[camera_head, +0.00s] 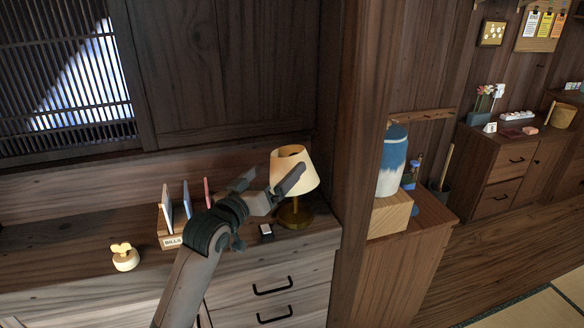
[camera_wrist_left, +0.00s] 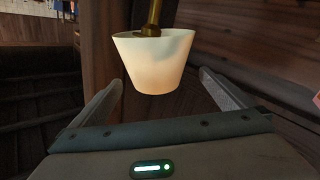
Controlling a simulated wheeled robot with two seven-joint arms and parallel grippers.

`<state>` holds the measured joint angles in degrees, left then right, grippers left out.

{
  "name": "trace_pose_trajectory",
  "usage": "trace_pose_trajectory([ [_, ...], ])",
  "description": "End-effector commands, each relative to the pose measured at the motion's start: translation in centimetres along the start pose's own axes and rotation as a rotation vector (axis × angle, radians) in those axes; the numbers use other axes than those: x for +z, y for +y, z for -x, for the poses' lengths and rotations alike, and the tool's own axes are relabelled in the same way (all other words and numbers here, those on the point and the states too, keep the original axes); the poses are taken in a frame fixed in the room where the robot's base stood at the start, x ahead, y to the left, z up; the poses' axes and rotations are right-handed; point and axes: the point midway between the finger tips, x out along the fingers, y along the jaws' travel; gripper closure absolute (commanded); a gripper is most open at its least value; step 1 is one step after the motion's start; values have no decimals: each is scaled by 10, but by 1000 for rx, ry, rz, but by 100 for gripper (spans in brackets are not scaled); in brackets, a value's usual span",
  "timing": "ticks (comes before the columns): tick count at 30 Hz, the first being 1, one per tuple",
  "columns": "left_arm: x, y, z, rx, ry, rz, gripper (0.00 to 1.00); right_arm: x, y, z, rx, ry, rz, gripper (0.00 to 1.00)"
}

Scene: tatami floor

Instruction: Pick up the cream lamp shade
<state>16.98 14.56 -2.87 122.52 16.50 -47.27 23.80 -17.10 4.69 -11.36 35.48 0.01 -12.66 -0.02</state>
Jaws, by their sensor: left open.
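The cream lamp shade (camera_head: 306,168) sits on a brass lamp base (camera_head: 295,216) near the right end of the wooden cabinet top. In the left wrist view the shade (camera_wrist_left: 154,66) appears upside down, with the brass stem (camera_wrist_left: 154,18) above it. My left gripper (camera_head: 270,180) is open, and in the head view its fingers overlap the shade's left side. In the left wrist view the left gripper's fingers (camera_wrist_left: 160,95) stand on either side of the shade, with gaps showing; no contact is visible. My right gripper is not in view.
A bills holder (camera_head: 172,241) with upright slips and a cream sprout-shaped ornament (camera_head: 125,257) stand left of the lamp. A small white-topped object (camera_head: 265,230) lies by its base. A wooden post (camera_head: 362,180) rises close on the right.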

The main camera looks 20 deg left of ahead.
Motion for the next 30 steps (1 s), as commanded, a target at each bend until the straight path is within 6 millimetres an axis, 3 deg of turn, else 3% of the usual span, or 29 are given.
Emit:
trace_pose_trajectory([
  [6,0,0,-18,0,0,0,0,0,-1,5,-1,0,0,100],
  [20,-2,2,-23,0,-1,1,0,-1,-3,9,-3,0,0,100],
  [30,-4,6,-61,0,-1,1,0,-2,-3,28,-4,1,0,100],
])
